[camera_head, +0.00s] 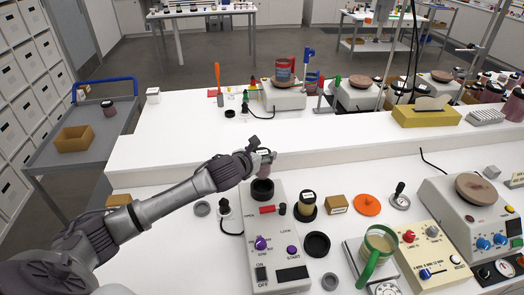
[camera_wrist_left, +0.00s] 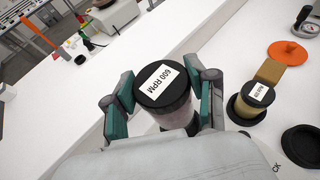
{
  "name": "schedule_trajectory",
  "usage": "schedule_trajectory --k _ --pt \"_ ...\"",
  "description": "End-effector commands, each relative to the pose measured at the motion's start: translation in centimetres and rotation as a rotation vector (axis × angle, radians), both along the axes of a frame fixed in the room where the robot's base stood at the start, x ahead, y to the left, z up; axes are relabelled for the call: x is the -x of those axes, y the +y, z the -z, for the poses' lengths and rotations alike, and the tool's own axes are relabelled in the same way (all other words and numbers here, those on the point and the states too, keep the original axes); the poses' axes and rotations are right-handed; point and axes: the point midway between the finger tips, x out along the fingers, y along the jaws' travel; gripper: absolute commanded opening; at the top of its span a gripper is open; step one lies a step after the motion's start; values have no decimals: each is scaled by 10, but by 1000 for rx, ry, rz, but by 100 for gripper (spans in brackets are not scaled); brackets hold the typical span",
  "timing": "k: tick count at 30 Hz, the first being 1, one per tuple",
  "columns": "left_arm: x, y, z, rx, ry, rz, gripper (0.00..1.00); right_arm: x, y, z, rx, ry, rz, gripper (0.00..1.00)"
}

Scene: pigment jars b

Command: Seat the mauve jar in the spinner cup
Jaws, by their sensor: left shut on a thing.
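My left gripper (camera_head: 262,157) is shut on the mauve jar (camera_head: 263,172). In the left wrist view the gripper (camera_wrist_left: 166,105) has a finger on each side of the jar (camera_wrist_left: 179,121). Its black lid (camera_wrist_left: 152,96) bears a white label reading 600 RPM. In the head view the jar is upright over the dark spinner cup (camera_head: 262,191) at the back of the white spinner (camera_head: 280,222). I cannot tell whether its base is inside the cup. My right gripper is not in view.
A tan jar with a black lid (camera_head: 307,200) stands in a black holder right of the spinner. It also shows in the wrist view (camera_wrist_left: 250,104). A wooden block (camera_head: 336,205), orange disc (camera_head: 367,205) and green-handled mug (camera_head: 380,242) are further right. The bench behind the spinner is clear.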

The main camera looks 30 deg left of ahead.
Motion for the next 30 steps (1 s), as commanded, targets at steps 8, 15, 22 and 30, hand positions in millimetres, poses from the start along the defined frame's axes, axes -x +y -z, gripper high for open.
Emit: schedule_trajectory --k 8,15,22,30 --pt "0 0 30 0 -1 0 0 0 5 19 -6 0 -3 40" --pt "0 0 42 0 -1 0 0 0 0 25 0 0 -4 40" --pt "0 0 44 0 -1 0 0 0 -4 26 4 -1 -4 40" --pt "0 0 43 0 -1 0 0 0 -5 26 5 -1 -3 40"
